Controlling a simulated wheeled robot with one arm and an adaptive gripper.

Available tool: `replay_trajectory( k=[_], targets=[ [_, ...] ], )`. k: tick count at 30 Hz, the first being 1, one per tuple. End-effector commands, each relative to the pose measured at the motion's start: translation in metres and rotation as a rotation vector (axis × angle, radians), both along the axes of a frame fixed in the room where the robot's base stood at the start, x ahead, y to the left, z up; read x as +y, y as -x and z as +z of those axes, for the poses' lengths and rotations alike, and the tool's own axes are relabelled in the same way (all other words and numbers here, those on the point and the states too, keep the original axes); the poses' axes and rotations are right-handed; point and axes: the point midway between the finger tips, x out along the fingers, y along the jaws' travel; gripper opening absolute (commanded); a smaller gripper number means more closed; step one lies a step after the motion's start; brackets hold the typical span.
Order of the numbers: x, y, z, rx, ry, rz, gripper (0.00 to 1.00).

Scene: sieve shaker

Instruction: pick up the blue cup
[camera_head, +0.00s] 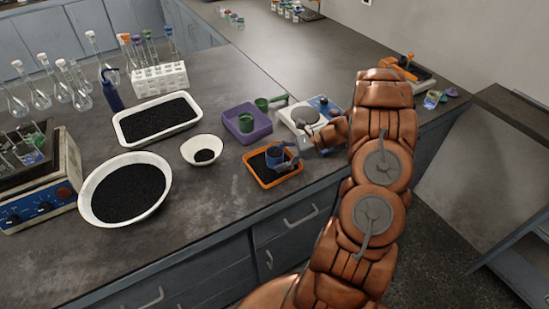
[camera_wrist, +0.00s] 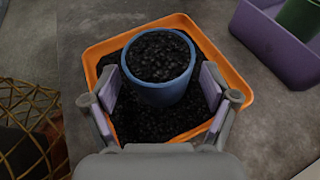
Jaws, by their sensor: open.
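The blue cup (camera_wrist: 160,92) stands in the orange tray (camera_wrist: 92,52) and is filled with black granules in the wrist view. In the head view the blue cup (camera_head: 275,156) also shows in the orange tray (camera_head: 265,186), partly hidden by my gripper. More black granules lie in the tray around the cup. My gripper (camera_wrist: 163,88) is open, with one finger pad on each side of the cup's near part. I cannot tell whether the pads touch it. In the head view my gripper (camera_head: 287,160) is at the tray, coming in from the right.
A small white bowl (camera_head: 202,142) and a large white bowl (camera_head: 90,205) are on the left.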

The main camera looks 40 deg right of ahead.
Motion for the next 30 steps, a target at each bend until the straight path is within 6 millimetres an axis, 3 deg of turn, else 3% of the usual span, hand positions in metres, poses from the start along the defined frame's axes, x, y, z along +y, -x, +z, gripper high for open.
replay_trajectory(
  k=[4, 13, 30],
  targets=[
    [0.0119, -0.0057, -0.0037, -0.001, -0.001, 0.002, 0.85],
    [0.0139, -0.0072, -0.006, -0.002, 0.0, 0.001, 0.84],
    [0.0139, -0.0071, -0.0059, -0.002, 0.001, 0.001, 0.25]
  ],
)
